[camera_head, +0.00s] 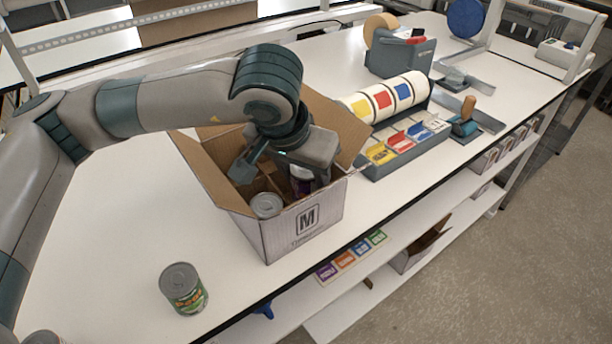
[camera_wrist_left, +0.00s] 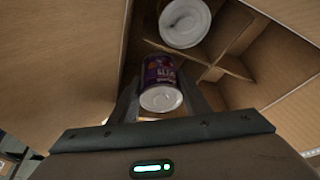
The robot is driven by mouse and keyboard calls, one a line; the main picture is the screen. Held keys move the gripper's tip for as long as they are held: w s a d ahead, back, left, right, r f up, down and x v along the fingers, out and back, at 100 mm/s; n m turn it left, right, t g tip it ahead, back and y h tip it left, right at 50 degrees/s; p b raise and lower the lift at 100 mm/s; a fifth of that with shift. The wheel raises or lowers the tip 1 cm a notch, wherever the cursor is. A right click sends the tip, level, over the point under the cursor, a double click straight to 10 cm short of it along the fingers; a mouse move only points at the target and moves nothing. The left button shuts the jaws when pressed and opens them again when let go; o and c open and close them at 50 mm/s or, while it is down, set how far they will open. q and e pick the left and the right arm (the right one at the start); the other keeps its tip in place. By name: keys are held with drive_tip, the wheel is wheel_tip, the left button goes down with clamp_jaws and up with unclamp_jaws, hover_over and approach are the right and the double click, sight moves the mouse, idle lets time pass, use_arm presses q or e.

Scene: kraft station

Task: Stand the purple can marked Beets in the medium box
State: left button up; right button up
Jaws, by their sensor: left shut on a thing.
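The purple can (camera_wrist_left: 159,72) is between the fingers of my left gripper (camera_wrist_left: 160,100) in the left wrist view. In the head view a little of the purple can (camera_head: 302,186) shows under the gripper (camera_head: 275,170), inside the box. The medium box (camera_head: 290,228) is cardboard with an M on its front, flaps open, and cardboard dividers (camera_wrist_left: 222,65) inside. Another can (camera_head: 266,205) stands in a front compartment, and a can end also shows in the left wrist view (camera_wrist_left: 185,22). Whether the purple can touches the box floor is hidden. My right gripper is not in view.
A green-labelled can (camera_head: 184,289) stands on the white table (camera_head: 120,240) in front of the box. A label dispenser (camera_head: 400,140) with coloured rolls stands to the right of the box. Open flaps surround the gripper. The table left of the box is mostly clear.

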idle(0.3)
use_arm(q)
drive_tip(key=o, duration=1.2)
drive_tip(key=shift+r+p, duration=0.85)
drive_tip(key=shift+r, duration=3.15)
wheel_tip(320, 180, up, 8)
drive_tip(key=shift+p, duration=1.2)
